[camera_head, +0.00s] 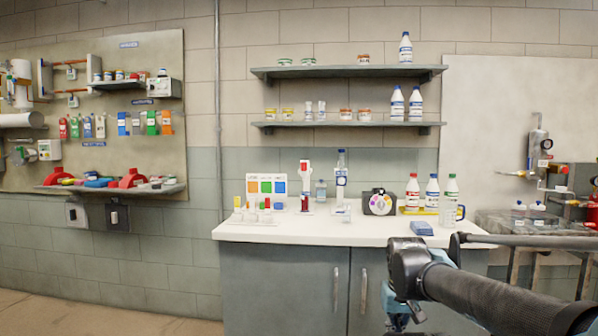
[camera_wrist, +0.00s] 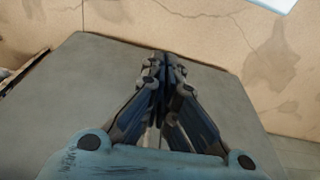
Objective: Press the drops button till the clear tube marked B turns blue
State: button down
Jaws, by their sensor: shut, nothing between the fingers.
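The white counter (camera_head: 300,232) holds several small test items. A colour chart (camera_head: 266,187) with orange, green, red and blue squares stands at its left, with small tubes and caps in front. Right of it stand a white-and-red upright device (camera_head: 305,185) and a blue-topped dropper-like stand (camera_head: 341,180). The labels are too small to read, so I cannot tell which tube is B or which part is the drops button. My gripper (camera_head: 398,322) hangs low in front of the counter's right part, away from these items. In the wrist view my gripper (camera_wrist: 162,60) is shut and empty.
Two shelves (camera_head: 345,72) hang above. Grey cabinet doors (camera_head: 300,285) are below. The counter's front strip is mostly clear.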

aim_at(304, 167)
jog(key=w+a+r+n+t+y, duration=0.1)
jog(key=w+a+r+t+y, duration=0.1)
jog(key=w+a+r, duration=0.7)
jog(key=w+a+r+n+t+y, duration=0.1)
jog(key=w+a+r+t+y, duration=0.1)
jog(key=w+a+r, duration=0.7)
jog(key=w+a+r+n+t+y, duration=0.2)
jog(key=w+a+r, duration=0.7)
jog(key=w+r, duration=0.9)
jog(key=w+t+y, duration=0.1)
jog(key=w, duration=0.9)
jog(key=shift+t, duration=0.4)
jog(key=shift+w, duration=0.1)
jog(key=w, duration=0.8)
jog(key=shift+w+d, duration=0.15)
jog(key=shift+w, duration=0.15)
jog(key=shift+w, duration=0.2)
jog(key=shift+w, duration=0.15)
